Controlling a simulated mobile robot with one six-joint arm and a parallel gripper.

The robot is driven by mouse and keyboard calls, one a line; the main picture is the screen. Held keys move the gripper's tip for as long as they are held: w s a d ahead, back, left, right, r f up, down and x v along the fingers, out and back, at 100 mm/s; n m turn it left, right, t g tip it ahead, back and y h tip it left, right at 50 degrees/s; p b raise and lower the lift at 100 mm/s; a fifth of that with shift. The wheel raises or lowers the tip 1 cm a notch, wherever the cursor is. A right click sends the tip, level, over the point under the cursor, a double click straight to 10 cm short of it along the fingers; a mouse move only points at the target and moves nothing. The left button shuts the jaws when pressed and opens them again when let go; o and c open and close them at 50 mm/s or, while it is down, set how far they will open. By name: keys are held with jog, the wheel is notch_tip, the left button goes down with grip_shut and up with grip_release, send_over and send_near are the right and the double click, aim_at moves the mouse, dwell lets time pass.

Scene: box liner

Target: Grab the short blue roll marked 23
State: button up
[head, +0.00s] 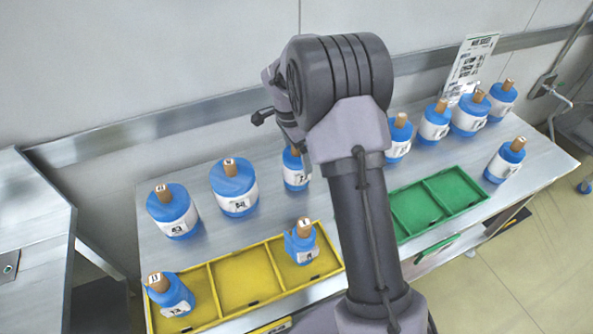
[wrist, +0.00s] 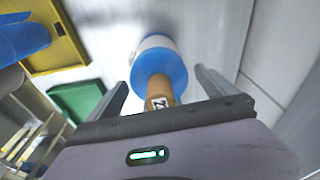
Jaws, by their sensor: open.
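A blue roll (wrist: 163,62) with a white band and a brown core lies between the fingers of my gripper (wrist: 160,90) in the wrist view. The fingers are open, one on each side, with gaps to the roll. The core's label starts with what looks like a 2; its rest is unclear. It seems to be the blue roll (head: 296,179) standing behind the yellow tray in the head view, partly covered by my arm. My gripper is hidden behind my arm there. I cannot read a clear 23 on any roll.
The yellow tray (head: 209,290) holds two blue rolls, its middle compartment empty. The green tray (head: 422,207) is empty. Two larger rolls (head: 172,216) (head: 235,190) stand at left. Several rolls (head: 434,124) stand at right, one (head: 504,163) near the table's right end.

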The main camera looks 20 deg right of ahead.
notch_tip(320, 180, down, 4)
jog(key=shift+r+b, duration=0.2)
jog(key=shift+b, duration=0.35)
jog(key=shift+r, duration=0.15)
grip_shut()
jog(key=shift+r, duration=0.1)
